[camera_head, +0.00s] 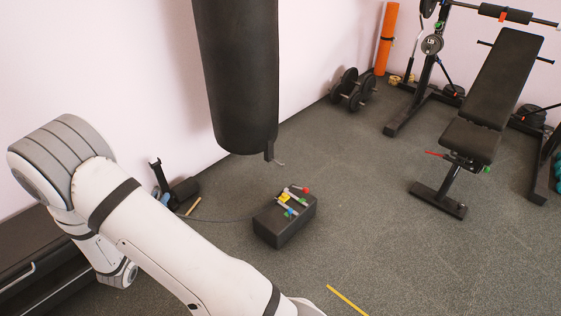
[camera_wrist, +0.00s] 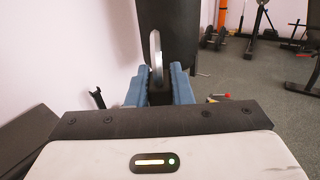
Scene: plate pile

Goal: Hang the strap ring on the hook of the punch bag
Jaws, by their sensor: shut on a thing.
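The black punch bag (camera_head: 237,80) hangs at the upper middle of the head view. A small hook (camera_head: 279,162) sticks out to the right from a short strap at its lower edge. In the wrist view the bag (camera_wrist: 182,30) is ahead of my gripper (camera_wrist: 159,80), whose blue fingers are shut on the strap ring (camera_wrist: 156,52). The ring is pale metal, seen nearly edge-on, and stands upright above the fingers. It overlaps the bag's left part in the picture; I cannot tell whether they touch. My gripper is out of the head view. I cannot make out the hook clearly in the wrist view.
A black box (camera_head: 283,231) with small coloured items on top stands on the floor below the bag. A weight bench (camera_head: 472,140) and rack are at the right, with dumbbells (camera_head: 353,89) by the wall. The floor between box and bench is clear.

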